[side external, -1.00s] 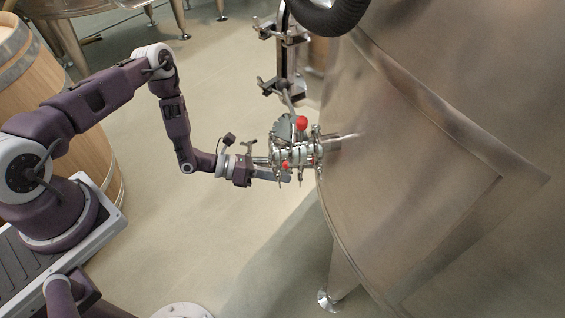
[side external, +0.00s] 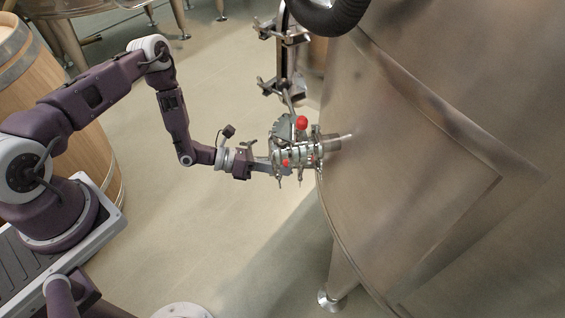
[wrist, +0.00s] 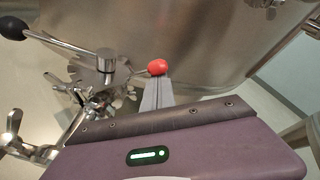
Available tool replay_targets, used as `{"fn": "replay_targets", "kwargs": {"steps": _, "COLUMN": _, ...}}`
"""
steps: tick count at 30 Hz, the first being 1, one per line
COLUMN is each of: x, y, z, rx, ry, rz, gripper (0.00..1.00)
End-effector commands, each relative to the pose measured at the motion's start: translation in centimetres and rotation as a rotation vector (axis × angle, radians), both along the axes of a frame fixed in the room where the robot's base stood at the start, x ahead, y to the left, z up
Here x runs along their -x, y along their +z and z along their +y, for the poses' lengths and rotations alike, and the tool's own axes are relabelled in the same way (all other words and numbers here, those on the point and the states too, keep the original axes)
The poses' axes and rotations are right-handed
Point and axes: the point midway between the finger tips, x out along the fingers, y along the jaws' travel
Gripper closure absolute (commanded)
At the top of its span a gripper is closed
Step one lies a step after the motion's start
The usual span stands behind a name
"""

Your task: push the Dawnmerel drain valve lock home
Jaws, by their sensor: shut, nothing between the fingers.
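The drain valve (side external: 300,152) is a steel fitting with clamps on the lower side of the big steel vat, at the centre of the side view. A small red knob (side external: 285,163) sits low on its near side. In the wrist view a red knob (wrist: 157,67) on a thin steel pin stands beside a notched plate (wrist: 98,75). My gripper (side external: 268,163) is shut and empty, at the valve's left side. In the wrist view the fingertips (wrist: 155,82) are right at the red knob and overlap its lower edge. I cannot tell if they touch.
A larger red ball (side external: 301,122) stands above the valve. A lever with a black ball (wrist: 12,27) reaches left in the wrist view. The vat (side external: 430,170) bounds the right side. A wooden barrel (side external: 85,130) stands behind my arm. The floor below the gripper is clear.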

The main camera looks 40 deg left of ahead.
Motion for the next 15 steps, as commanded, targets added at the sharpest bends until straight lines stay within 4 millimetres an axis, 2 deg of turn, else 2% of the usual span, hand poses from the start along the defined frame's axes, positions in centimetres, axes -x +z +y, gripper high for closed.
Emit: {"fn": "replay_targets", "kwargs": {"steps": 15, "x": -0.8, "y": 1.3, "z": 0.5, "rx": 0.001, "ry": 0.001, "rz": -0.002, "gripper": 1.00}}
